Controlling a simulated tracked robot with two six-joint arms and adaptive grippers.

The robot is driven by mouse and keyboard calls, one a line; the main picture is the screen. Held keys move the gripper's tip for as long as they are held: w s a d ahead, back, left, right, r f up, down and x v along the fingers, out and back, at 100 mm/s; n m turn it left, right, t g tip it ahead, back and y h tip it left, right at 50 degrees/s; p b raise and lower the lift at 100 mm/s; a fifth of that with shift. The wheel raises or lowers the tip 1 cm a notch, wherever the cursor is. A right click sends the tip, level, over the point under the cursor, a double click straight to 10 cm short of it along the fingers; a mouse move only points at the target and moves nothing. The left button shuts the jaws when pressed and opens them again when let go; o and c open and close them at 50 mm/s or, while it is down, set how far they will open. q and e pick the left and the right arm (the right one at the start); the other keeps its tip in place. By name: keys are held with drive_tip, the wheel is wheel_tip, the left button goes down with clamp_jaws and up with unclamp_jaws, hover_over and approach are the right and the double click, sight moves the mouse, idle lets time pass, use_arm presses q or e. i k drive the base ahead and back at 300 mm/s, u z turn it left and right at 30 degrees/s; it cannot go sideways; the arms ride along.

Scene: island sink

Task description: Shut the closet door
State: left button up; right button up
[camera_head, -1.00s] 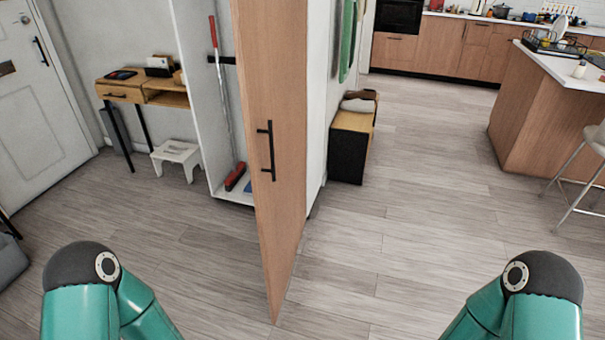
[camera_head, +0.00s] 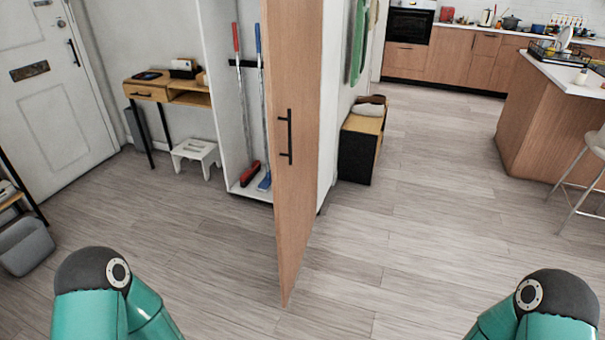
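The closet door (camera_head: 297,200) is a tall wooden panel standing open in the middle of the view, seen nearly edge-on. A black bar handle (camera_head: 286,137) is on its face. The white closet (camera_head: 216,80) behind it is open to the left, with a red broom (camera_head: 249,172) and a blue one (camera_head: 265,182) inside. My two teal arms show at the bottom left and bottom right, both apart from the door. Neither gripper is in view.
A small wooden desk (camera_head: 148,93) and a white step stool (camera_head: 194,158) stand left of the closet. A grey bin (camera_head: 27,245) is at the far left. The kitchen island (camera_head: 545,128) is at right. The floor (camera_head: 420,235) is clear.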

sight(292, 29)
drive_tip(key=u, duration=0.45)
drive_tip(key=i, duration=1.55)
drive_tip(key=u, duration=0.4)
drive_tip(key=k, duration=0.85)
drive_tip(key=z, duration=0.15)
drive_tip(key=i, duration=0.95)
drive_tip(key=z, duration=0.1)
